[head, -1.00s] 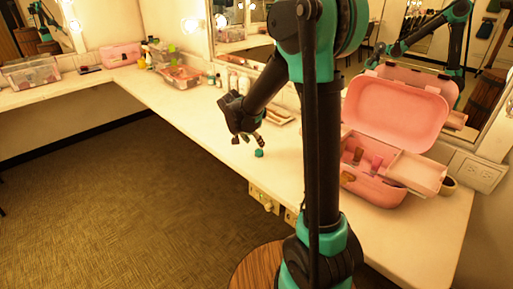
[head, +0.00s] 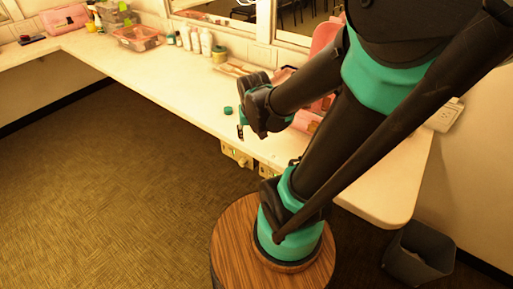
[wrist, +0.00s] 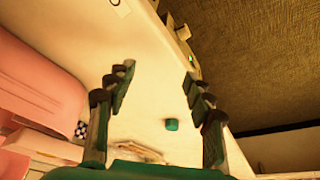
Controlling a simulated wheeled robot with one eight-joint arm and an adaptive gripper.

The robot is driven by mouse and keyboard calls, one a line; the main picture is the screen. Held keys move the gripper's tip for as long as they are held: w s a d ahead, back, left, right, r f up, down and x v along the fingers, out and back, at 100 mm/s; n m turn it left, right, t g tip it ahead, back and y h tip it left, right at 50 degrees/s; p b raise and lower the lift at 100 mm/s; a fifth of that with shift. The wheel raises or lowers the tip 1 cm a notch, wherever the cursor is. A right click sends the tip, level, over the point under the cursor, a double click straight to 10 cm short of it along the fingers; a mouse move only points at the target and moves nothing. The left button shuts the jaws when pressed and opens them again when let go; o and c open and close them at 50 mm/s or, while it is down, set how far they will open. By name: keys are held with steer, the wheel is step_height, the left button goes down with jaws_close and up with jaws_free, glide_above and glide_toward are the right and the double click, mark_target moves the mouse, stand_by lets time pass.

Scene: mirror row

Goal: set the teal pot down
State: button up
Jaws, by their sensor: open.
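The teal pot (head: 227,110) is a small round pot standing on the white counter (head: 160,80), near its front edge. It also shows in the wrist view (wrist: 171,124), beyond and between my fingers, with bare counter around it. My gripper (head: 241,128) is just to the right of the pot in the head view, over the counter's front edge. Its fingers are spread wide in the wrist view (wrist: 155,84), with nothing between them. The pot is apart from the fingers.
A pink case (wrist: 35,80) stands beside my gripper, largely hidden behind my arm in the head view. Bottles (head: 206,42), a green-lidded jar (head: 219,54) and a clear bin (head: 138,38) line the mirror side. A grey bin (head: 418,255) stands on the floor at right.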

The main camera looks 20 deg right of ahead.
steer(key=shift+n+y, duration=0.4)
steer(key=shift+n, duration=0.5)
steer(key=s, duration=0.1)
steer(key=s+f, duration=0.1)
steer(key=s, duration=0.1)
steer(key=s+f, duration=0.1)
steer(key=s, duration=0.1)
steer(key=shift+s+d+f, duration=0.1)
steer(key=shift+s+f, duration=0.1)
steer(key=shift+f, duration=0.05)
